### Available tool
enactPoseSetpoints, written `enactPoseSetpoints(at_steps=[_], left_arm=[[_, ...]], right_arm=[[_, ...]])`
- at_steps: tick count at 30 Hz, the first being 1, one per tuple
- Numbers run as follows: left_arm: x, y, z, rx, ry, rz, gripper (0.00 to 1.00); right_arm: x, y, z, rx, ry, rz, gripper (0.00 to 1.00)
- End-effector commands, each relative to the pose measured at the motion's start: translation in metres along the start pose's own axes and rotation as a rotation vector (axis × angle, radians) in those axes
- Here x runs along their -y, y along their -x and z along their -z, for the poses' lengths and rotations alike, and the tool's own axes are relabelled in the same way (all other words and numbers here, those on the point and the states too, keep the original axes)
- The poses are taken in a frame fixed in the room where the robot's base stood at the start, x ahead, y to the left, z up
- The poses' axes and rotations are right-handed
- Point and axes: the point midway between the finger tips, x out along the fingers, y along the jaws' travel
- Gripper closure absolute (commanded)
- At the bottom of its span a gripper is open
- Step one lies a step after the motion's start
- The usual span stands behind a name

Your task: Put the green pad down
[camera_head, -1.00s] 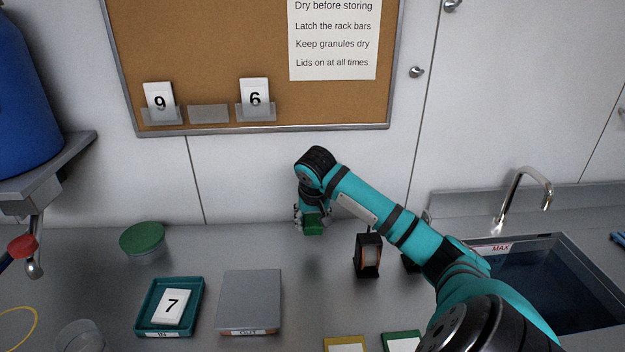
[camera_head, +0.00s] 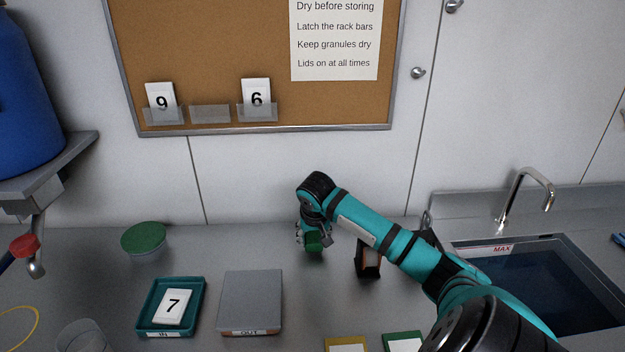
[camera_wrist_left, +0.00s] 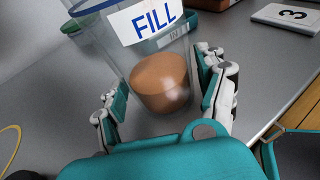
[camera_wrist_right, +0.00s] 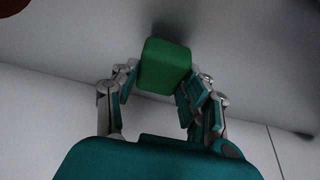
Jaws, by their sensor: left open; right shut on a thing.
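The green pad (camera_head: 314,241) is a small green block between the fingers of my right gripper (camera_head: 311,232), low over the grey counter near the back wall. It also shows in the right wrist view (camera_wrist_right: 164,67), held between the fingertips of my right gripper (camera_wrist_right: 158,90). A dark shadow lies close by it; I cannot tell whether it touches the counter. My left gripper (camera_wrist_left: 165,95) is open, its fingers on either side of a clear container marked FILL (camera_wrist_left: 152,30) with an orange-brown content (camera_wrist_left: 160,82).
A black holder (camera_head: 368,260) stands right of the green pad, partly behind my right arm. A grey OUT tray (camera_head: 250,300), a teal IN tray (camera_head: 150,310) and a green-lidded tub (camera_head: 144,240) stand left. The sink (camera_head: 530,285) is at right. Counter left of the pad is clear.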

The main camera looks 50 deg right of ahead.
Motion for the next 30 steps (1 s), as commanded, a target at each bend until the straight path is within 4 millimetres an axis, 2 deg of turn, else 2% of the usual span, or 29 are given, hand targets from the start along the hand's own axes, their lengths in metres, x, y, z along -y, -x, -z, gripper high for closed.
enactPoseSetpoints(at_steps=[3, 13, 14, 18, 19, 26, 30], left_arm=[[0.0000, 0.0000, -0.0001, 0.000, 0.000, 0.000, 0.27], [0.0000, 0.0000, 0.0000, 0.000, 0.000, 0.000, 0.27], [0.0000, 0.0000, 0.0000, 0.000, 0.000, 0.000, 0.27], [0.0000, 0.0000, 0.0000, 0.000, 0.000, 0.000, 0.27], [0.0000, 0.0000, 0.0000, 0.000, 0.000, 0.000, 0.27], [0.0000, 0.0000, 0.0000, 0.000, 0.000, 0.000, 0.27], [0.0000, 0.0000, 0.0000, 0.000, 0.000, 0.000, 0.27]], right_arm=[[0.0001, -0.0106, -0.0048, 0.001, 0.000, 0.000, 0.81], [0.0001, -0.0135, -0.0058, 0.000, 0.000, 0.000, 0.81], [0.0001, -0.0133, -0.0055, -0.001, 0.000, 0.000, 0.53], [0.0000, -0.0131, -0.0055, 0.000, 0.001, 0.000, 0.34], [0.0000, -0.0131, -0.0055, 0.000, 0.000, 0.000, 0.32], [0.0000, -0.0128, -0.0053, 0.000, 0.000, 0.000, 0.32], [0.0002, -0.0052, -0.0035, -0.002, 0.001, 0.001, 0.32]])
